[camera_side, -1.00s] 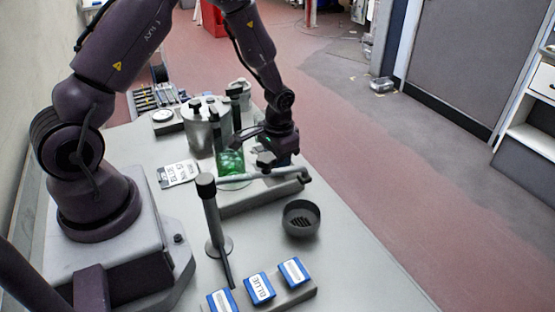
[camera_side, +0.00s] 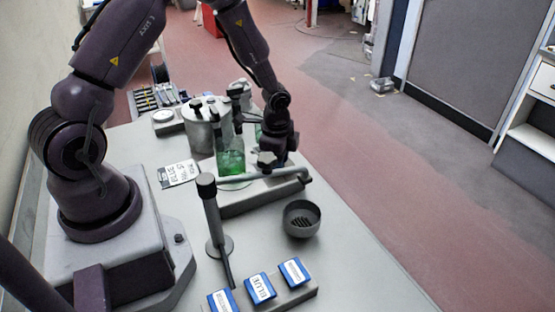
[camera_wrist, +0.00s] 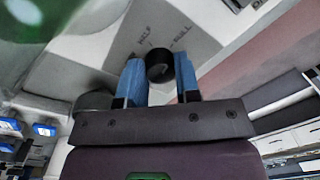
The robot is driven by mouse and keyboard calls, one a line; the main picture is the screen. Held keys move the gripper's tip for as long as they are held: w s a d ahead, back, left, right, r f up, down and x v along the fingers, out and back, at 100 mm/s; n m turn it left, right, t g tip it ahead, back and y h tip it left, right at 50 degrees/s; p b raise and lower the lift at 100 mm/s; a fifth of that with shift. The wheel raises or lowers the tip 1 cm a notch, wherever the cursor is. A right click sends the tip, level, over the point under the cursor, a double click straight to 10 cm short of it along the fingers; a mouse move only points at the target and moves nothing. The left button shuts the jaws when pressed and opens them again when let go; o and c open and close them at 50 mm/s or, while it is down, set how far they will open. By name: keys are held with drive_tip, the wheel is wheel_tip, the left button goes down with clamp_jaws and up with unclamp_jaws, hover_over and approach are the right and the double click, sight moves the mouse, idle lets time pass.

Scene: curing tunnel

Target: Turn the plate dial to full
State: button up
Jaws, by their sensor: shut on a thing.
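The plate dial (camera_wrist: 160,64) is a round black knob on a grey plate (camera_wrist: 185,30) in the wrist view. The plate carries the words HALF and FULL on the far side of the knob, FULL further right. My gripper (camera_wrist: 160,74) has its two blue fingers on either side of the knob and is shut on it. No pointer mark on the knob can be made out.
A metal pot (camera_side: 198,122) stands behind the glass vessel. A printed card (camera_side: 180,174) lies left of the vessel.

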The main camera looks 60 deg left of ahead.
drive_tip(key=shift+m, duration=1.1)
drive_tip(key=o, duration=0.9)
drive_tip(key=r, duration=1.3)
drive_tip(key=shift+s+d, duration=0.15)
drive_tip(key=shift+s, duration=0.05)
